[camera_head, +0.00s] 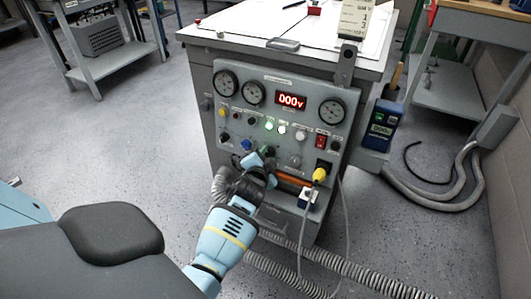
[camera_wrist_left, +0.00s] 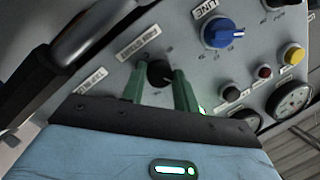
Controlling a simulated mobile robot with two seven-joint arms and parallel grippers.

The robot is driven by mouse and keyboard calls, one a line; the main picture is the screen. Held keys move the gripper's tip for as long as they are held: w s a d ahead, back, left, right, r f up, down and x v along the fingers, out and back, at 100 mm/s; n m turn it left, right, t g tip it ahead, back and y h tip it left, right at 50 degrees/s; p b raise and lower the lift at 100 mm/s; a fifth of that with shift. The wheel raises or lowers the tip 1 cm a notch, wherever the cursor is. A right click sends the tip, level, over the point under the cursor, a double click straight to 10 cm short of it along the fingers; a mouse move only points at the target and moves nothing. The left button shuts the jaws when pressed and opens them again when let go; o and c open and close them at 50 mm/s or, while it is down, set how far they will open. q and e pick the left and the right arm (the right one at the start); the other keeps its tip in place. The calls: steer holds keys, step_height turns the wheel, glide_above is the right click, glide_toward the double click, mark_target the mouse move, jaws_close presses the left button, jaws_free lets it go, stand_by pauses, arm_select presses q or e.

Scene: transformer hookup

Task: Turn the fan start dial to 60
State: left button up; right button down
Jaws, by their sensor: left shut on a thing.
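My left gripper (camera_head: 262,162) reaches up to the lower left part of the grey control panel (camera_head: 228,118). In the left wrist view its two green fingers (camera_wrist_left: 159,78) are shut on a small black dial (camera_wrist_left: 158,70), one finger on each side. Labels sit beside this dial, but I cannot read them or the pointer setting clearly. In the head view the gripper hides the dial. A blue knob (camera_head: 247,145) is close by; it also shows in the left wrist view (camera_wrist_left: 222,33) beside a LINE label. My right gripper is not in view.
The panel carries round gauges (camera_head: 332,112), a red display (camera_head: 291,100) reading 000v, lit buttons and a red switch (camera_head: 321,141). Grey corrugated hoses (camera_head: 350,272) lie on the floor.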

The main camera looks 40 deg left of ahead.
arm_select(q)
steer(key=n+p, duration=0.2)
steer(key=shift+r+n+h, duration=0.3)
steer(key=shift+n+g+h+p, duration=0.3)
steer(key=shift+n+h+p, duration=0.1)
steer(key=shift+n+p, duration=0.7)
steer(key=n+p, duration=0.1)
steer(key=n, duration=0.1)
steer(key=shift+n+h, duration=0.3)
steer(key=shift+a+n+p, duration=0.1)
steer(key=shift+n+p, duration=0.5)
steer(key=shift+n, duration=0.1)
steer(key=shift+f+n+h+p, duration=0.1)
steer(key=shift+n+h+p, duration=0.25)
steer(key=shift+n, duration=0.45)
steer(key=shift+n+h, duration=0.45)
steer(key=shift+n, duration=0.65)
steer(key=shift+n+h, duration=0.3)
steer(key=shift+n, duration=1)
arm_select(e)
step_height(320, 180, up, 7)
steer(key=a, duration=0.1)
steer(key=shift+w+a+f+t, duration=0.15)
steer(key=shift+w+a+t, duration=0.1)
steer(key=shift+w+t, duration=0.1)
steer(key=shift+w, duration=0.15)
